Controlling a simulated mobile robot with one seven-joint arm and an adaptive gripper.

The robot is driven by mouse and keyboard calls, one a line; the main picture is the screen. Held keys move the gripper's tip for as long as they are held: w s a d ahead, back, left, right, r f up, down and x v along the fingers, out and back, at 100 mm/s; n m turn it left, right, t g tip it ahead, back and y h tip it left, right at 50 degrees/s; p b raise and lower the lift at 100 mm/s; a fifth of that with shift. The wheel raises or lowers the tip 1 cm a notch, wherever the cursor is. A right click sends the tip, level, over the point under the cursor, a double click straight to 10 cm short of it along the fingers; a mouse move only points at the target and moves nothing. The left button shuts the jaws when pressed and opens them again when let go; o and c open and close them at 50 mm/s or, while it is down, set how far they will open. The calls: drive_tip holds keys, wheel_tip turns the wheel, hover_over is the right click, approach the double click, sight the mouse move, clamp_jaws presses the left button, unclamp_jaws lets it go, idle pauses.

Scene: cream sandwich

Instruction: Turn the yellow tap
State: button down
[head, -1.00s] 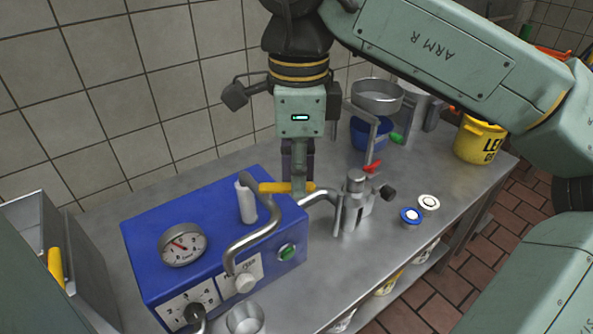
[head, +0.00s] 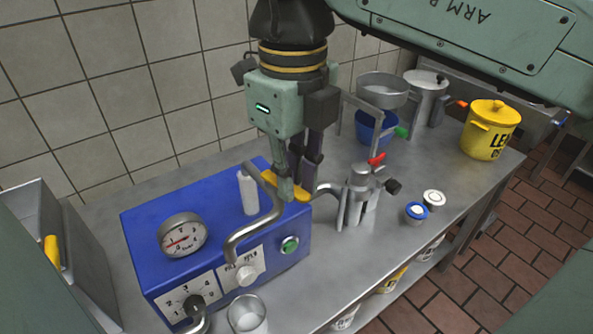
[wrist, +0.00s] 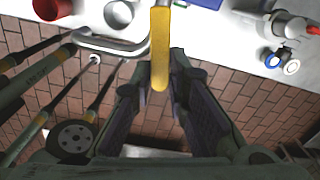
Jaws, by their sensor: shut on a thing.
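The yellow tap (head: 276,184) is a flat lever at the back right of the blue machine, beside the bent metal pipe (head: 268,212). It lies at a slant, its right end nearer the front. My gripper (head: 293,190) points down with its fingers around the lever, shut on it. In the wrist view, the yellow tap (wrist: 160,45) reaches down between the two dark fingers of my gripper (wrist: 158,82). The fingers partly hide the lever in the head view.
The blue machine (head: 205,192) carries a gauge (head: 182,236), a green button (head: 290,245) and a white cylinder (head: 248,192). A cup (head: 248,315) stands in front. A metal pump (head: 359,195) with a red handle is close right. A yellow pot (head: 490,130) stands farther right.

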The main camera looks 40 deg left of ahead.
idle(0.3)
drive_tip(key=c, duration=1.6)
unclamp_jaws()
drive_tip(key=shift+o, duration=0.2)
wheel_tip(320, 180, up, 8)
drive_tip(key=shift+f, duration=0.2)
